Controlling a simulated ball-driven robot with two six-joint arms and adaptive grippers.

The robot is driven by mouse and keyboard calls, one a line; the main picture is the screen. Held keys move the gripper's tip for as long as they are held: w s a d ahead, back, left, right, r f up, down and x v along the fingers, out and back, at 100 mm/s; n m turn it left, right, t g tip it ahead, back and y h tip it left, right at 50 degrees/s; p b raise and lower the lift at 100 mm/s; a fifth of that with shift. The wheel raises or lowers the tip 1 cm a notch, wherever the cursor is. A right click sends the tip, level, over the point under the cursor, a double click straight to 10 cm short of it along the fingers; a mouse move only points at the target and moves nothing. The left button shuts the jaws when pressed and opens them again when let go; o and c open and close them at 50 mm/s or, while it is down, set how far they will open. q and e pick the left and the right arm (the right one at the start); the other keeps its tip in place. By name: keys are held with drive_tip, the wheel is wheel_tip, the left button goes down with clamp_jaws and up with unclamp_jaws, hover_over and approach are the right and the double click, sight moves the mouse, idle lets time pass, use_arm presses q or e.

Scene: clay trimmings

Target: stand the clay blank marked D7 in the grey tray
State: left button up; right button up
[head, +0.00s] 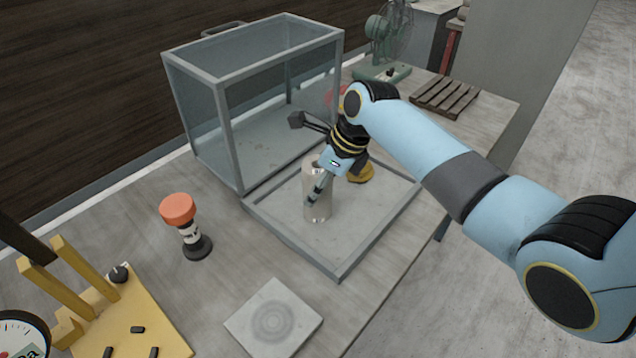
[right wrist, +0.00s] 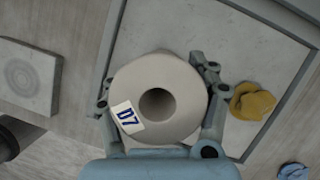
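The clay blank marked D7 (head: 317,208) is a pale upright cylinder with a hole in its top. Its blue D7 label shows in the right wrist view, where the blank (right wrist: 185,85) fills the middle. It appears within a flat grey-rimmed square (head: 340,268) in front of the glass case; this may be the grey tray, but I cannot tell for sure. My right gripper (head: 310,155) is spread open at the blank, with one finger in front of it and the other farther back. In the wrist view its fingers (right wrist: 158,92) lie on either side. My left gripper is out of view.
The glass case (head: 215,90) stands behind the square. A red-topped dark stand (head: 178,210), a grey ringed slab (head: 273,318) and a yellow jig (head: 135,325) are nearer. A yellow lump (right wrist: 252,102) lies beside the blank. A fan (head: 388,35) and slatted rack (head: 447,95) stand behind.

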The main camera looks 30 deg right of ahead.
drive_tip(key=o, duration=0.4)
drive_tip(key=v, duration=1.2)
drive_tip(key=shift+p, duration=0.35)
